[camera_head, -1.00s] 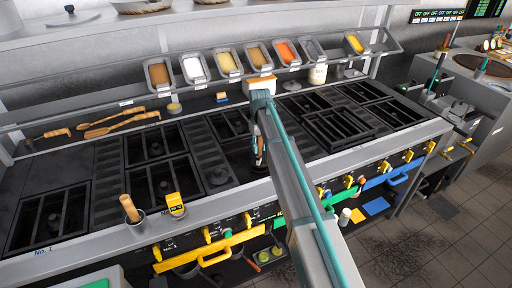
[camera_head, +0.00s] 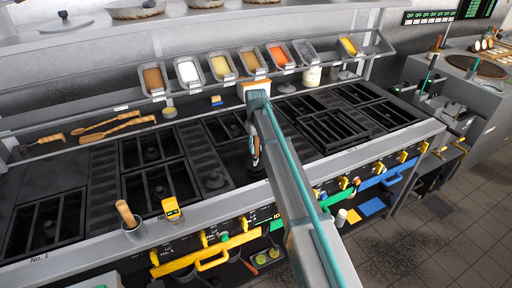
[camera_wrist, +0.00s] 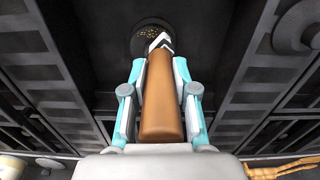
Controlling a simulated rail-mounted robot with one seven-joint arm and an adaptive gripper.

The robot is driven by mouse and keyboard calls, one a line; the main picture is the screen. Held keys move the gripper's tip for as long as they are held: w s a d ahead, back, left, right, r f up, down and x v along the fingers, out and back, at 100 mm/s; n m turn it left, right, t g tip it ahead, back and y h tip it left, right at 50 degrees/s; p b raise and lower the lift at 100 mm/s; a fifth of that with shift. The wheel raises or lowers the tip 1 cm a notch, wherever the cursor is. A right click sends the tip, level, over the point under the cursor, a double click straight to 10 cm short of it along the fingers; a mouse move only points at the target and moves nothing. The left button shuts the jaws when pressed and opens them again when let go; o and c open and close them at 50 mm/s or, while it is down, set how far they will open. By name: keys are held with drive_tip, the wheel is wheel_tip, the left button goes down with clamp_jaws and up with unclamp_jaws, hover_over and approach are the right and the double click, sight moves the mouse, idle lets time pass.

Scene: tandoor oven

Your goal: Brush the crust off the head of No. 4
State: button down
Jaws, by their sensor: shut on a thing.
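In the wrist view my gripper (camera_wrist: 160,72) is shut on a brown wooden handle (camera_wrist: 161,100) of a brush. The brush's dark and white tip (camera_wrist: 160,42) points away from me. A dark round burner head (camera_wrist: 147,36) with yellowish crust specks lies under or just behind the tip. I cannot tell whether the tip touches it. In the head view my gripper (camera_head: 255,152) hangs low over the middle of the range, partly hidden by my arm. The crusted head is hard to make out there, and I cannot read its number.
Black grates (camera_head: 160,185) with raised bars flank the spot. Wooden utensils (camera_head: 117,130) lie on the back ledge, below a shelf of food pans (camera_head: 222,67). A cup with a wooden handle (camera_head: 126,215) and a yellow item (camera_head: 172,209) stand at the front edge.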

drive_tip(key=shift+d, duration=0.15)
drive_tip(key=shift+w+d, duration=0.25)
drive_tip(key=shift+d, duration=0.25)
drive_tip(key=shift+w+d, duration=0.2)
drive_tip(key=shift+d, duration=0.3)
drive_tip(key=shift+w+d, duration=0.35)
drive_tip(key=shift+d, duration=0.2)
drive_tip(key=shift+w+d, duration=0.3)
drive_tip(key=shift+d, duration=0.2)
drive_tip(key=shift+s+a+r+p, duration=0.15)
drive_tip(key=shift+s+a, duration=0.3)
drive_tip(key=shift+a, duration=0.3)
drive_tip(key=shift+s+a+f+p, duration=0.15)
drive_tip(key=shift+s+a, duration=0.25)
drive_tip(key=shift+a, duration=0.3)
drive_tip(key=shift+s+a+r+p, duration=0.15)
drive_tip(key=shift+s+a, duration=0.3)
drive_tip(key=shift+a, duration=0.3)
drive_tip(key=shift+w+d, duration=0.1)
drive_tip(key=shift+d, duration=0.05)
